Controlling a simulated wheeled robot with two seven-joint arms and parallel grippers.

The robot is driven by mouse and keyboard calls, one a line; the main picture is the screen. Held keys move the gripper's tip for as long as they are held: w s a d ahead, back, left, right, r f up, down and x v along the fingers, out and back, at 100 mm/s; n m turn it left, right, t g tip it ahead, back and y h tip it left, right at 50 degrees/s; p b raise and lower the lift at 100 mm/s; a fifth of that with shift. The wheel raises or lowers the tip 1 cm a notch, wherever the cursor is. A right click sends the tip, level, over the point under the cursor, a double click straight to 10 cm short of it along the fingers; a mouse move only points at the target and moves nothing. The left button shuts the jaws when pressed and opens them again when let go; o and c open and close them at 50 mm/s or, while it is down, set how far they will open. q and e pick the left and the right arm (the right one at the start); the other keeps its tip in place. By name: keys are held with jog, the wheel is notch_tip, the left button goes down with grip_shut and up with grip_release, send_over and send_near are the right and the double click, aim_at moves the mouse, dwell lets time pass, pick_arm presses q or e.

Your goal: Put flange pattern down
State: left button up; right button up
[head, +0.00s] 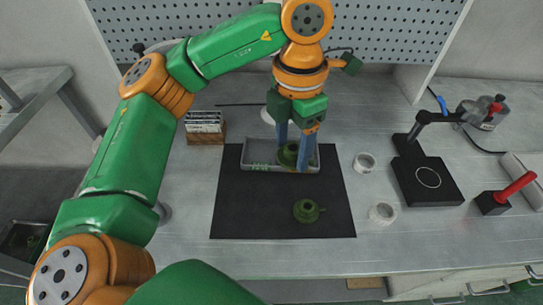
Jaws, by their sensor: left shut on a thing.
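My left gripper (294,150) points down over the grey tray (258,156) at the back of the black mat. It is shut on a green flange pattern (287,156), which is partly hidden by the fingers. The held pattern is at the tray; I cannot tell whether it touches the tray floor. A second green flange pattern (306,211) lies on the black mat (240,213), in front of the tray and apart from it. My right gripper does not show.
Two white rings (365,162) and (382,213) stand right of the mat. Further right are a black stand (428,180) with an arm and a red-handled tool (515,187). A card box (205,127) stands behind left. The mat's left front is clear.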

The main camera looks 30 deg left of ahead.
pick_arm(q)
jog(key=w+a+f, duration=0.4)
jog(key=w+a, duration=0.1)
jog(key=a, duration=0.3)
jog(key=p, duration=0.1)
send_over(259, 155)
notch_tip(259, 155, down, 6)
jog(key=shift+a+r, duration=0.1)
notch_tip(259, 155, down, 3)
jog(key=shift+f+p, duration=0.15)
jog(key=shift+p, duration=0.25)
jog(key=shift+f, duration=0.1)
jog(key=o, duration=1.1)
jog(key=shift+c, duration=0.2)
jog(key=shift+r, duration=0.3)
notch_tip(259, 155, up, 12)
